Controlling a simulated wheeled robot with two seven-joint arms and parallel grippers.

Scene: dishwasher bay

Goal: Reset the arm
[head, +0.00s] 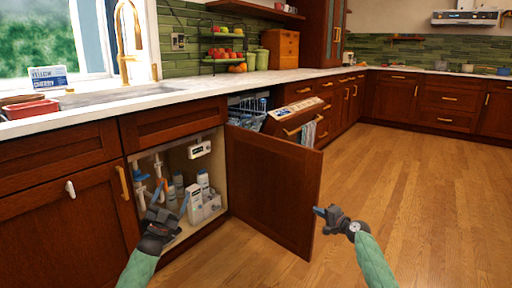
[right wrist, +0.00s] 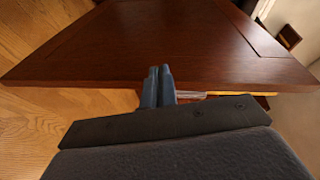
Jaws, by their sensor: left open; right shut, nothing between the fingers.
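My left gripper (head: 169,206) is open in the head view, in front of the open under-sink cabinet (head: 178,156). I see nothing between its fingers. My right gripper (head: 318,211) is shut and empty in the head view, beside the free edge of the open cabinet door (head: 272,185). In the right wrist view its two fingers (right wrist: 159,72) are together and point toward the same wooden door (right wrist: 190,40). I cannot tell whether they touch it.
White bottles and boxes (head: 195,202) stand inside the cabinet. The dishwasher (head: 300,118) is partly open behind the door, with a rack (head: 247,112) showing. The counter with the sink (head: 115,94) runs above. The wooden floor (head: 430,190) at the right is clear.

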